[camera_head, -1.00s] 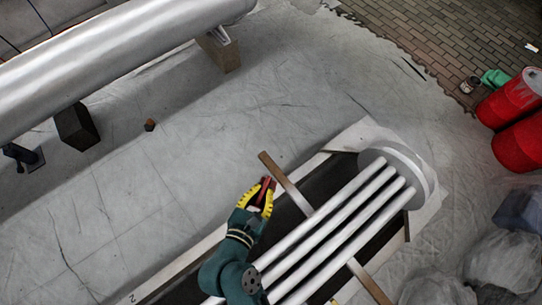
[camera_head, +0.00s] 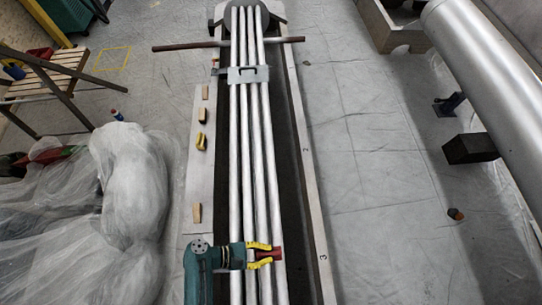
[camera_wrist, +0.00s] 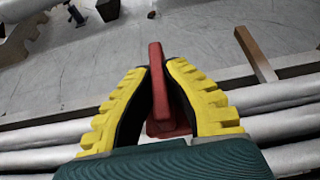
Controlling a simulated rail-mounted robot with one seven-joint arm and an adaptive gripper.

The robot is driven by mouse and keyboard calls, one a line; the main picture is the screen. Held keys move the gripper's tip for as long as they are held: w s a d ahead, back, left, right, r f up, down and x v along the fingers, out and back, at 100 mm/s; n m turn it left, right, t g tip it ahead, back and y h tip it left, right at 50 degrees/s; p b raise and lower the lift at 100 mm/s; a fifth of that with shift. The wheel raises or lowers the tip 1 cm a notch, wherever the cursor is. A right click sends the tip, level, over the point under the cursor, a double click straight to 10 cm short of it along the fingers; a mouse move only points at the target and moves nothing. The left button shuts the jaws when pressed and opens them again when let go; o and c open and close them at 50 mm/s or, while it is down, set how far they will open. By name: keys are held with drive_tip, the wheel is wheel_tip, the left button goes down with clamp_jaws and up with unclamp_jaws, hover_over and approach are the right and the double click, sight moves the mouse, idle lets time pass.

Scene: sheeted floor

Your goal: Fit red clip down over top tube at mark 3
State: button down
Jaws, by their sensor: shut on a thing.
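My gripper (camera_head: 262,254) has yellow ribbed fingers and is shut on the red clip (camera_head: 276,254). In the head view the clip lies over the rightmost of several silver tubes (camera_head: 259,140), about level with mark 3 (camera_head: 323,257) on the pale side rail. In the wrist view the red clip (camera_wrist: 156,75) stands upright between the fingers (camera_wrist: 155,95), with silver tubes (camera_wrist: 275,97) on both sides. The clip's lower end is partly hidden by the fingers. I cannot tell whether it touches a tube.
A grey bracket (camera_head: 248,75) and a brown bar (camera_head: 180,47) cross the tubes farther up. Wooden blocks and a yellow piece (camera_head: 200,141) lie on the left board. Plastic sheeting (camera_head: 140,185) heaps at left.

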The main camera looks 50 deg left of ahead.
drive_tip(key=s, duration=0.2)
drive_tip(key=d, duration=0.1)
drive_tip(key=shift+s+f, duration=0.25)
drive_tip(key=shift+s, duration=0.15)
drive_tip(key=shift+a, duration=0.1)
drive_tip(key=shift+s+f+b, duration=0.1)
drive_tip(key=shift+f+b, duration=4.95)
drive_tip(key=shift+f, duration=0.3)
drive_tip(key=c, duration=1.2)
unclamp_jaws()
drive_tip(key=shift+o, duration=0.2)
